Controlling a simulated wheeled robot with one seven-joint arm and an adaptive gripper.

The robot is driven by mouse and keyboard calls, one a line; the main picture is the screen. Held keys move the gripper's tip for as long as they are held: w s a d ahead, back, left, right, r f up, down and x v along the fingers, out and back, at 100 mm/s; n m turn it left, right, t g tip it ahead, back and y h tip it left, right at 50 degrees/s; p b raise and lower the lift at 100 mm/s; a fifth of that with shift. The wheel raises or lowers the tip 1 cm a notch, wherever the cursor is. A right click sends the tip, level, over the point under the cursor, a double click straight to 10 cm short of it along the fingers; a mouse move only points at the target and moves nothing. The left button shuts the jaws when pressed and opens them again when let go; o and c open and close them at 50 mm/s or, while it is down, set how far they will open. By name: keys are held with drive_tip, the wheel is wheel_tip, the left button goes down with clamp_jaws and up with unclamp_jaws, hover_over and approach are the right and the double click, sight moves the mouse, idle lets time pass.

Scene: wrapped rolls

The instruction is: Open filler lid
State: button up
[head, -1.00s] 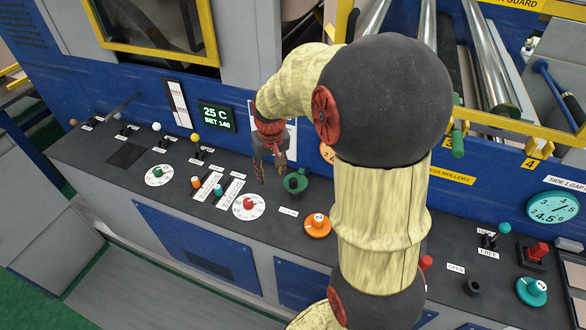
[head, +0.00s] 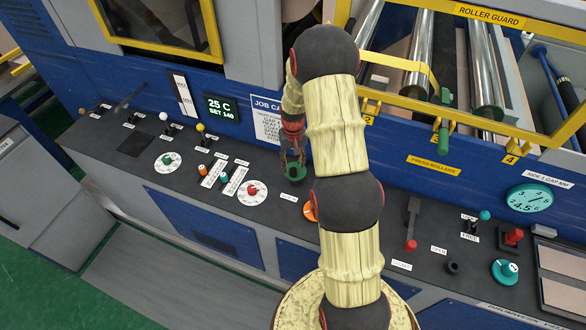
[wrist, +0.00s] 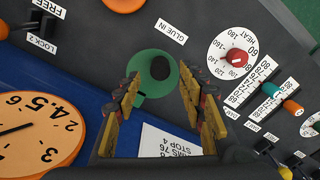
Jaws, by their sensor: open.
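The round green filler lid (wrist: 145,86), with a dark round spot on top, sits on the dark console by the "GLUE IN" label (wrist: 171,31). In the head view the lid (head: 297,173) is partly hidden by my gripper (head: 292,160). In the wrist view my gripper (wrist: 163,82) is open and empty, its two yellow-padded fingers on either side of the lid's near part. Whether the fingers touch it I cannot tell. The lid looks closed, though its hinge side is not clear.
A white dial with a red knob (head: 252,191) is left of the lid. An orange knob (head: 309,210) is close on its right, partly behind my arm. The blue machine wall with the job card (head: 267,122) rises behind. Yellow guard rails (head: 400,70) are at upper right.

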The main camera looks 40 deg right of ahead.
sight(293, 169)
drive_tip(key=shift+f+p, duration=0.3)
drive_tip(key=shift+f, duration=1.95)
drive_tip(key=c, duration=0.3)
clamp_jaws()
